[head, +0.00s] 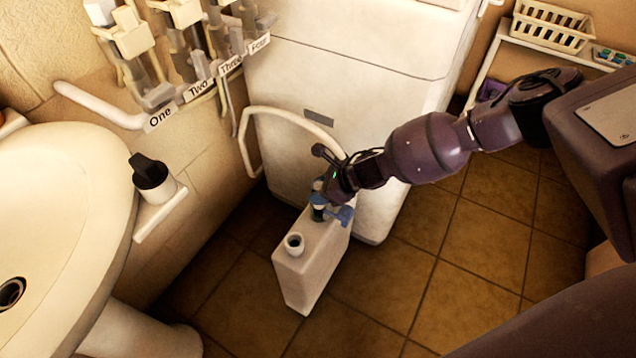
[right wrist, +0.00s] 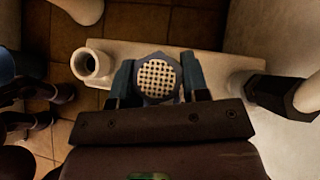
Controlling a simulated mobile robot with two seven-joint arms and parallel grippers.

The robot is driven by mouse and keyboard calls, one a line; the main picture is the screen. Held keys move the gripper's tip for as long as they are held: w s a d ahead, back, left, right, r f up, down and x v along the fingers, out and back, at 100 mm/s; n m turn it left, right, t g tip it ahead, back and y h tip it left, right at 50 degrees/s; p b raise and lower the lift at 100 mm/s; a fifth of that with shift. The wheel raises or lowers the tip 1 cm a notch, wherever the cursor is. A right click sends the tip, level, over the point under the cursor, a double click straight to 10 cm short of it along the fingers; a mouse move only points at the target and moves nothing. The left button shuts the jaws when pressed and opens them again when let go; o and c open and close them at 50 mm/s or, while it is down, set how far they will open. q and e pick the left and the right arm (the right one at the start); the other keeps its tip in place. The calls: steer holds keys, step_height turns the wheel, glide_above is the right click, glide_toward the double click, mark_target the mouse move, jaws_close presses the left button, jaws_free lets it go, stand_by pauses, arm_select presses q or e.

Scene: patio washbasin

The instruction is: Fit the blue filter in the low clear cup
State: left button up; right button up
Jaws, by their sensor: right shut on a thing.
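My right gripper (head: 331,205) reaches down to the top of a white canister (head: 312,262) on the floor. In the right wrist view the gripper (right wrist: 158,80) has its blue fingers on both sides of a round piece with a pale grid face and blue-grey rim, apparently the blue filter (right wrist: 157,76). It is at the canister's top; whether it rests in it or is lifted is unclear. Clear vessels (head: 155,92) hang in the wall holders at upper left; which is the low cup is unclear. My left gripper is not in view.
An open spout (head: 294,244) stands on the canister's near end. A washbasin (head: 70,190) fills the left, with a black-topped item (head: 150,172) on a small ledge. A white cabinet (head: 350,60) stands behind the canister. The tiled floor (head: 470,250) at right is clear.

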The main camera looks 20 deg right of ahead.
steer(key=shift+s+f+b, duration=0.1)
steer(key=shift+f+b, duration=0.2)
steer(key=shift+f, duration=0.75)
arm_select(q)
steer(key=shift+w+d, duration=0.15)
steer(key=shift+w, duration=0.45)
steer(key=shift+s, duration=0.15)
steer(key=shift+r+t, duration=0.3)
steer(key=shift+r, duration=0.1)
arm_select(e)
steer(key=shift+r, duration=0.1)
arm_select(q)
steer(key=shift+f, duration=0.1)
arm_select(e)
steer(key=shift+f, duration=0.3)
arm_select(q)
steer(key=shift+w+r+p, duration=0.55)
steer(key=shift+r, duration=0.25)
arm_select(e)
steer(key=shift+r, duration=0.9)
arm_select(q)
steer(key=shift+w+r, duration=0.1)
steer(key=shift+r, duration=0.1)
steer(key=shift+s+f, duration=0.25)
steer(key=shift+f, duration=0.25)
arm_select(e)
steer(key=shift+f, duration=0.9)
